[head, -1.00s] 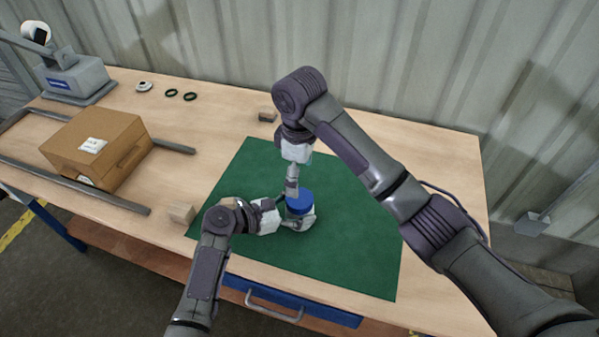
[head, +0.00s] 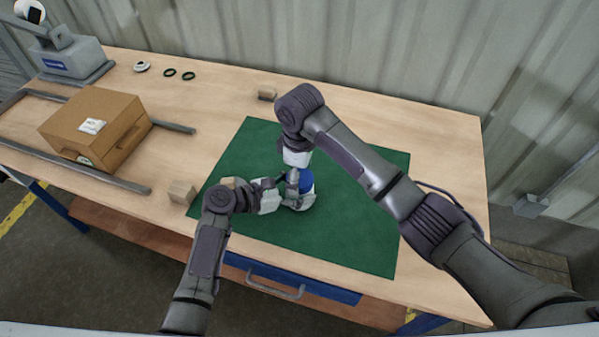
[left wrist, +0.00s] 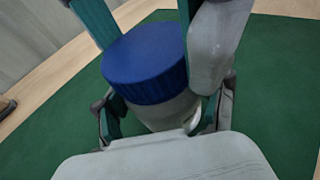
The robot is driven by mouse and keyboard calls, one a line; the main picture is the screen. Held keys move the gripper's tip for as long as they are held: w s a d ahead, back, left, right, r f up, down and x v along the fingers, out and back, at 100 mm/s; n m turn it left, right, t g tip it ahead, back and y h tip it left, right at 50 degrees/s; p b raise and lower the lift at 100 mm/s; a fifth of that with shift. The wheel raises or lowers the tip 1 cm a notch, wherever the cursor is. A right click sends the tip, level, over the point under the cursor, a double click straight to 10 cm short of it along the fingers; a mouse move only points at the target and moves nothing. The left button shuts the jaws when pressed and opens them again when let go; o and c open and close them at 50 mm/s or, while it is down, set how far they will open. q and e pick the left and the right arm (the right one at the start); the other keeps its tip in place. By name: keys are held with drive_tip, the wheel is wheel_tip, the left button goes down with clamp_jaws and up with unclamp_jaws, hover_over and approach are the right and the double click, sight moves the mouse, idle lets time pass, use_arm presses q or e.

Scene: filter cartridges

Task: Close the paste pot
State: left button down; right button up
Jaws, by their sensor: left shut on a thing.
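The paste pot (left wrist: 170,112) is a pale jar with a blue lid (left wrist: 146,62) on its top, standing on the green mat (head: 345,235). The lid also shows in the head view (head: 307,184). My left gripper (head: 287,199) comes in from the left and is shut on the pot's body, below the lid. My right gripper (head: 292,181) points down from above at the lid. In the left wrist view its two fingers straddle the lid, one at each side. I cannot tell whether both touch it. Whether the lid sits fully down is hidden.
A cardboard box (head: 80,118) stands at the left between grey rails (head: 75,171). Small wooden blocks (head: 181,192) lie beside the mat and behind it (head: 267,95). Rings (head: 189,76) and a grey device (head: 72,64) are at the back left. The mat's right side is clear.

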drive_tip(key=c, duration=1.1)
drive_tip(key=shift+m, duration=0.9)
drive_tip(key=o, duration=1.4)
drive_tip(key=shift+c, duration=0.2)
drive_tip(key=shift+r, duration=0.15)
wheel_tip(320, 180, up, 12)
use_arm(q)
unclamp_jaws()
